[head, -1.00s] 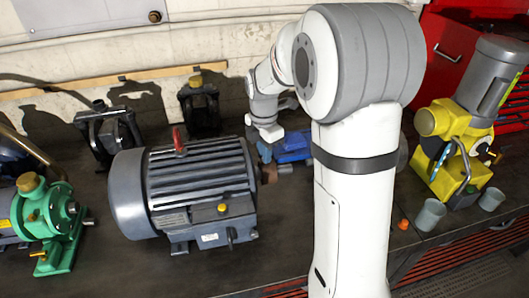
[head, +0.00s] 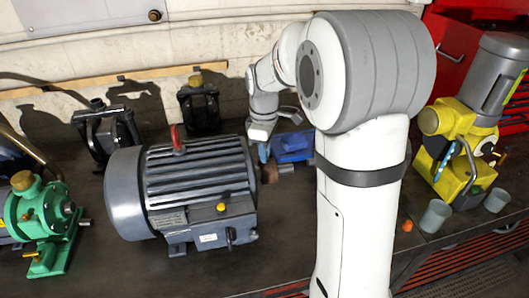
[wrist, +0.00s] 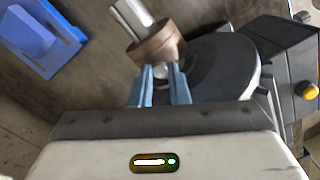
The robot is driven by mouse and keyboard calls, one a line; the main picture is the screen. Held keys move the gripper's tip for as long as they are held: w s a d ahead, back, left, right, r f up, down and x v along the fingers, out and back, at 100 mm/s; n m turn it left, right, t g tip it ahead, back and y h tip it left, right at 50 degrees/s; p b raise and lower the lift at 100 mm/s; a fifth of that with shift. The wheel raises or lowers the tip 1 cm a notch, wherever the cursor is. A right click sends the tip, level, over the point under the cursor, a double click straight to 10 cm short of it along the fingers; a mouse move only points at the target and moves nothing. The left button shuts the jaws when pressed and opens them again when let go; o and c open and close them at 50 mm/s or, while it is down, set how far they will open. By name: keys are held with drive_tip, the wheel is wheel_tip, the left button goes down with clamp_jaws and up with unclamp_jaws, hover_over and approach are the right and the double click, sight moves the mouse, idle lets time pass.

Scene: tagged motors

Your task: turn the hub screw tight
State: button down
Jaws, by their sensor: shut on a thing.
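The grey ribbed motor (head: 185,195) sits on the dark bench in the head view. The brown hub (head: 269,174) is on its shaft (head: 286,169) at the right side. In the wrist view the hub (wrist: 157,43) and bare shaft end (wrist: 131,18) show above my fingers. My gripper (wrist: 159,84) has its two blue fingers closed around the small pale screw head (wrist: 161,73) at the hub's side. In the head view my gripper (head: 263,152) is just above the hub, and the screw is too small to make out.
A blue block-like fixture (head: 291,146) stands behind the shaft end. A green pump (head: 42,215) is at left, dark frames (head: 110,132) stand behind, and a yellow machine (head: 462,150) with grey cups (head: 435,215) is at right. The bench front is clear.

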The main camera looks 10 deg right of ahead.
drive_tip(key=m, duration=0.3)
drive_tip(key=m+b, duration=0.1)
drive_tip(key=m, duration=0.3)
drive_tip(key=shift+w+r, duration=0.1)
drive_tip(key=shift+r, duration=0.1)
drive_tip(key=m, duration=0.7)
drive_tip(key=shift+m+b, duration=0.3)
drive_tip(key=shift+b, duration=0.1)
drive_tip(key=m, duration=1.2)
drive_tip(key=shift+b, duration=0.4)
drive_tip(key=shift+m, duration=0.5)
